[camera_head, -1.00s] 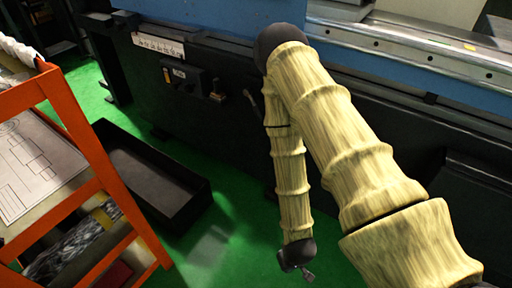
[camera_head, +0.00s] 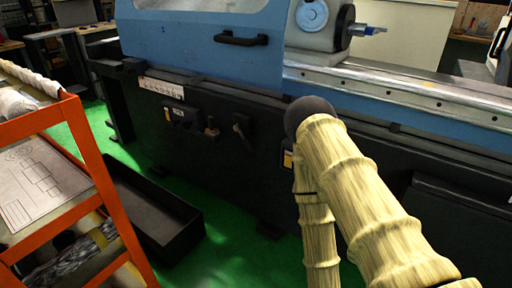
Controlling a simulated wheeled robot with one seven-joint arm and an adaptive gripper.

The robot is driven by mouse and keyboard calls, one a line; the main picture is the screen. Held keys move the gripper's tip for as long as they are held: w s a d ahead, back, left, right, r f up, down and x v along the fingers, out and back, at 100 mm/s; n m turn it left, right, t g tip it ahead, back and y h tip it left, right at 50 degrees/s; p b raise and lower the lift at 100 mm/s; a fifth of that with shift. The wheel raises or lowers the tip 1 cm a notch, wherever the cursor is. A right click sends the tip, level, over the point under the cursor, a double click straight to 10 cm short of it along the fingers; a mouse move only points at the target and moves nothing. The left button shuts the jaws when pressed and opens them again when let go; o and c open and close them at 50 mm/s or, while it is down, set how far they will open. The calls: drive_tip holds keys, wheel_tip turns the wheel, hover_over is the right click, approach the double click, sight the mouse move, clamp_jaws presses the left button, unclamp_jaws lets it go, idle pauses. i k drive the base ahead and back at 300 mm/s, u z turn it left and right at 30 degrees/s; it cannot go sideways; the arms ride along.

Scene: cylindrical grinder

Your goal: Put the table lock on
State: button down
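The blue and dark grinder (camera_head: 205,55) fills the middle of the view. On its dark front, below the blue cover, are a small box with a yellow mark (camera_head: 182,115), a small knob (camera_head: 211,129) and a black lever (camera_head: 241,130). I cannot tell for sure which of these is the table lock, or its state. My arm, in a pale ribbed sleeve, stands right of the lever and hides part of the front. Its lower link runs out of the bottom edge, so my gripper is not in view.
An orange rack (camera_head: 104,185) with a drawing sheet (camera_head: 38,185) stands at the left. A black open tray (camera_head: 178,232) lies on the green floor (camera_head: 228,240) by the machine. A blue cover with a black handle (camera_head: 241,40) is above the controls. A grey rail (camera_head: 420,88) runs right.

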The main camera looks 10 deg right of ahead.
sight(244, 140)
drive_tip(key=z, duration=0.05)
drive_tip(key=i, duration=0.95)
drive_tip(key=u, duration=0.25)
